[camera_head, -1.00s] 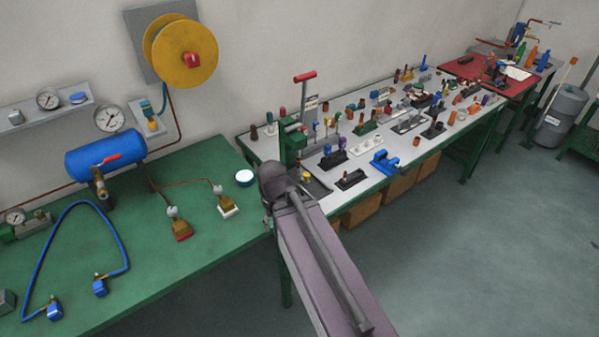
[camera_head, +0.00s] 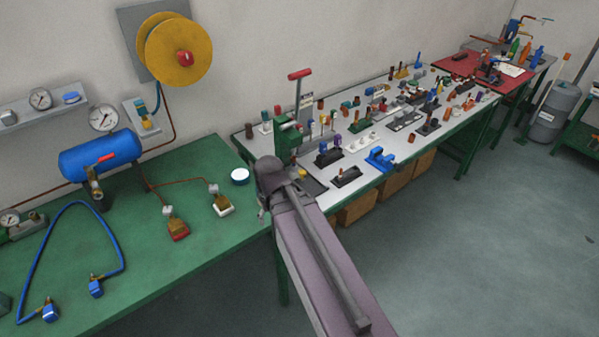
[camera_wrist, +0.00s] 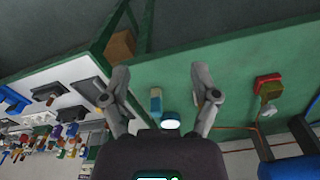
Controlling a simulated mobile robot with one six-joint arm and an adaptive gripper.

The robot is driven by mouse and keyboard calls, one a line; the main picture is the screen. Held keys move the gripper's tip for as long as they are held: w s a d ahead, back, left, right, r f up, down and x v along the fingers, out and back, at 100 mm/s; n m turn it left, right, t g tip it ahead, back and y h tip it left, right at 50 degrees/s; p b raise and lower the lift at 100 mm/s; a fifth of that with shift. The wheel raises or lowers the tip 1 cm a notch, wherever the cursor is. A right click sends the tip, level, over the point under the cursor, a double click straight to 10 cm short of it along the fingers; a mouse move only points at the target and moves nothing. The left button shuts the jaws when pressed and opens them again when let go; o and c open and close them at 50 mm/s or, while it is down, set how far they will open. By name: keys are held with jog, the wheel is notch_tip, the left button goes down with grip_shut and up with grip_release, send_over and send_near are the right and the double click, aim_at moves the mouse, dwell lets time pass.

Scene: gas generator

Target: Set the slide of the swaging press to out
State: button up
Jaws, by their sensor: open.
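The swaging press appears to be the green upright machine (camera_head: 287,138) with a red T-handle (camera_head: 300,74), at the near left end of the grey table in the head view. Its slide is too small to make out, so I cannot tell its position. My arm's end hangs over the table edge just in front of the press and hides part of its base. In the wrist view my gripper (camera_wrist: 160,74) is open and empty, its two fingers apart above the green bench. I cannot make out the press in the wrist view.
A white round dish (camera_head: 240,176) lies on the green bench (camera_head: 150,255), close to my arm's end; it also shows in the wrist view (camera_wrist: 170,124). Many small fixtures crowd the grey table right of the press. A blue tank (camera_head: 100,155) stands left.

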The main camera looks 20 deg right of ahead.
jog(key=w+d+f+t+b, duration=0.1)
jog(key=w+d+f+b, duration=0.1)
jog(key=w+d, duration=0.45)
jog(key=w+d+f+t+b, duration=0.1)
jog(key=w+d, duration=0.2)
jog(key=w, duration=0.6)
jog(key=m+t+b, duration=0.2)
jog(key=b, duration=0.1)
send_near(303, 172)
jog(key=v, duration=0.4)
jog(key=shift+a+r+h, duration=0.1)
jog(key=shift+a+h, duration=0.3)
jog(key=b+x, duration=1.2)
jog(key=x, duration=0.1)
jog(key=shift+w+a+f, duration=0.1)
jog(key=shift+w+f, duration=0.15)
jog(key=shift+f, duration=0.1)
grip_shut()
